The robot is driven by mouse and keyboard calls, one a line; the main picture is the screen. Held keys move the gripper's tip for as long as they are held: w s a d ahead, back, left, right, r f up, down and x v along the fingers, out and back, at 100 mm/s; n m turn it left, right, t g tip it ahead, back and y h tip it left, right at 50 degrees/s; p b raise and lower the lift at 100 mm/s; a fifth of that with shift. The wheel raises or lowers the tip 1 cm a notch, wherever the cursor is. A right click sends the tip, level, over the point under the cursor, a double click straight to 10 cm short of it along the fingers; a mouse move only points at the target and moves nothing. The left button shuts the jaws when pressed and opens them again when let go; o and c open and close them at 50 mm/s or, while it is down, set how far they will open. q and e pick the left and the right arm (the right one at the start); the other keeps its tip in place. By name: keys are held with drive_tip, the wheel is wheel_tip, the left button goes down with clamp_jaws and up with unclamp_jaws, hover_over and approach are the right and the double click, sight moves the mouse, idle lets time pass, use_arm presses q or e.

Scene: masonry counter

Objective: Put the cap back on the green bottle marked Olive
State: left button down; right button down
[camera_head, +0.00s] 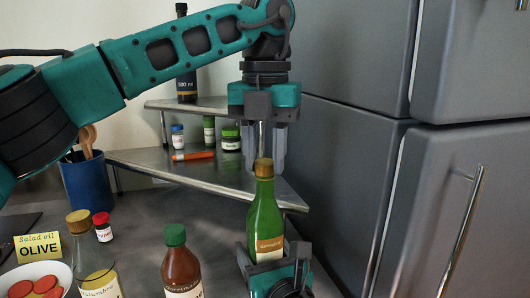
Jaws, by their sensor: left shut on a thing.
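The green bottle (265,225) stands upright at the centre, with a tan label too small to read. A tan cork-like cap (263,167) is at its mouth; I cannot tell whether it is seated. My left gripper (264,158) points straight down over the bottle, its fingers on either side of the cap, shut on it. My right gripper (272,264) is low at the front, against the bottle's lower part. It hides the base, and its jaw state is unclear. A yellow sign (38,247) reading "Salad oil OLIVE" stands at the left.
A sauce bottle (181,268) and a tan-capped oil bottle (95,270) stand at front left, near a small red-capped jar (102,227) and a plate (62,270). A metal corner shelf (235,180) with jars is behind. A grey fridge (440,210) bounds the right.

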use_arm(q)
drive_tip(key=m, duration=0.9)
drive_tip(key=shift+m, duration=0.3)
drive_tip(key=m, duration=0.3)
drive_tip(key=shift+m, duration=0.4)
drive_tip(key=m, duration=0.3)
drive_tip(key=shift+s+m, duration=0.1)
drive_tip(key=shift+m, duration=0.2)
drive_tip(key=m, duration=0.5)
drive_tip(key=shift+m, duration=0.3)
drive_tip(key=m, duration=0.5)
drive_tip(key=shift+m, duration=0.3)
drive_tip(key=c, duration=0.8)
unclamp_jaws()
